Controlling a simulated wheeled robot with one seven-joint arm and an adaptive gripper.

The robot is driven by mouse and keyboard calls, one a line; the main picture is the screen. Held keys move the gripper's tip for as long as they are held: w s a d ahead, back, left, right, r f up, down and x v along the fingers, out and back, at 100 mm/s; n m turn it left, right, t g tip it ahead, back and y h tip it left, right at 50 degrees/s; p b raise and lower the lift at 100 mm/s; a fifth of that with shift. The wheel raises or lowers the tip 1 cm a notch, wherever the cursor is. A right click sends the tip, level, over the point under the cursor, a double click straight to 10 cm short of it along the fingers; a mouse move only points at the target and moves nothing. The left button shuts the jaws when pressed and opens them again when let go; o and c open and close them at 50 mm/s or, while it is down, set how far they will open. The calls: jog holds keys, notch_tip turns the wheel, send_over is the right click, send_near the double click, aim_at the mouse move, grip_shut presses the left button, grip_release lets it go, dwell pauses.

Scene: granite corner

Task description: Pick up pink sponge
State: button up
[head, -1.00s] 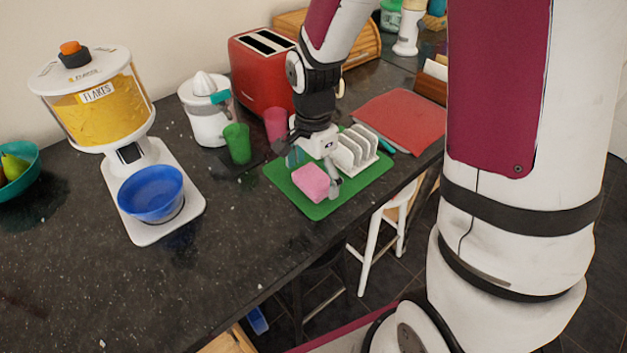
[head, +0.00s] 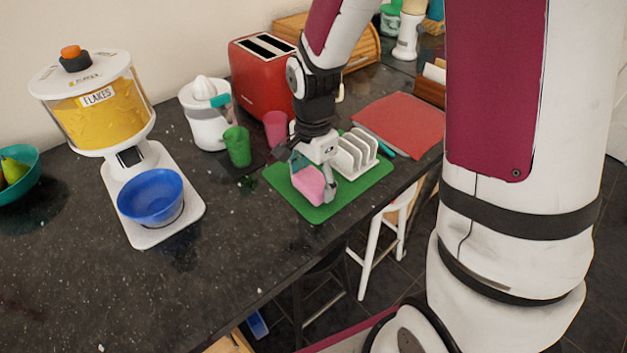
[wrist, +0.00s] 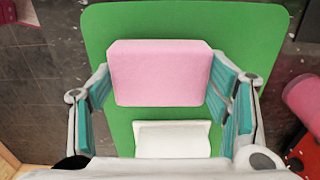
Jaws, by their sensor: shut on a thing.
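The pink sponge (head: 309,184) is a soft block over the front part of the green mat (head: 352,193). In the wrist view the sponge (wrist: 160,72) lies between the two teal-padded fingers, crosswise. My gripper (head: 313,178) is shut on it, with a finger at each end. In the wrist view my gripper (wrist: 160,95) spans the sponge's width. I cannot tell if the sponge is lifted clear of the mat.
A white rack (head: 357,150) stands on the mat close behind my gripper. A green cup (head: 237,147), a pink cup (head: 276,128) and a red toaster (head: 262,75) stand to the left and behind. The counter's front edge is near the mat. Bare counter lies at front left.

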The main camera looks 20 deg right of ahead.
aim_at(316, 181)
jog(key=r, duration=0.3)
jog(key=shift+s+d+r, duration=0.2)
jog(key=shift+s+r, duration=0.05)
jog(key=shift+s, duration=0.1)
jog(key=s+d+p, duration=0.3)
jog(key=s+p, duration=0.1)
jog(key=s, duration=0.3)
jog(key=s+d+r+p, duration=0.1)
jog(key=s+d+p, duration=0.2)
jog(key=s, duration=0.3)
jog(key=shift+s+d+r+p, duration=0.2)
jog(key=shift+s+d+p, duration=0.05)
jog(key=shift+s+p, duration=0.2)
